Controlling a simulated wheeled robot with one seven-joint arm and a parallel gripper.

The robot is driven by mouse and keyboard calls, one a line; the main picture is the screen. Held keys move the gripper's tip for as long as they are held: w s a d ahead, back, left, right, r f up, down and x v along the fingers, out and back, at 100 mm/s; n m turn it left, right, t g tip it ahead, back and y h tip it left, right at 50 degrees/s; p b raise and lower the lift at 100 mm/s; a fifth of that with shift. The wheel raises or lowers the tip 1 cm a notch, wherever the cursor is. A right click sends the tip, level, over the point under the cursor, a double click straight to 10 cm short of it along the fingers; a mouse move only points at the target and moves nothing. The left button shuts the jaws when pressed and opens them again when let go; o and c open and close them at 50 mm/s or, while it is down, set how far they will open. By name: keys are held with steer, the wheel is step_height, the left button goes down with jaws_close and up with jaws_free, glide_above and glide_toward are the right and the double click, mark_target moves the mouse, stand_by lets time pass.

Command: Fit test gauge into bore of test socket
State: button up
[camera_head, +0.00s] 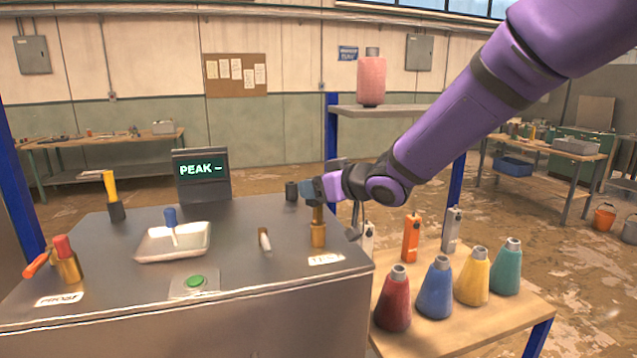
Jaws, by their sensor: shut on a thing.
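My gripper (316,192) is at the end of my purple arm, above the right side of the metal bench top. It is shut on the test gauge (317,213), of which a narrow brownish stem shows below the fingers. The test socket (318,237), a short brass cylinder, stands upright on the bench directly under it, behind a white label. The gauge's lower end meets the socket's top in this view. I cannot tell whether it is inside the bore or just above it. The upper part of the gauge is hidden by my gripper.
Left on the bench (130,285) are a brass fitting with red parts (67,262), a yellow-handled tool (112,195), a white tray (155,247) and a green button (195,281). A small vial (264,239) stands left of the socket; a dark cylinder (291,190) stands behind. Colored bottles (438,289) stand right.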

steer(key=o, duration=1.1)
steer(key=shift+f, duration=0.1)
steer(key=v, duration=1.1)
steer(key=s+d+r+m+h, duration=0.25)
steer(key=s+d+h, duration=0.25)
steer(key=d, duration=0.4)
steer(key=s+d+r+m+h, duration=0.1)
steer(key=s+d+m+h, duration=0.4)
steer(key=d, duration=0.4)
steer(key=s+d+f+g, duration=0.1)
steer(key=s, duration=0.4)
steer(key=s+d+f+m+g, duration=0.1)
steer(key=s+g, duration=0.1)
steer(key=s, duration=0.4)
steer(key=s+d+f+g, duration=0.1)
steer(key=s+g, duration=0.1)
steer(key=s, duration=0.4)
steer(key=shift+d+f+m+h, duration=0.15)
steer(key=shift+d+m+h, duration=0.05)
steer(key=shift+m+h, duration=0.15)
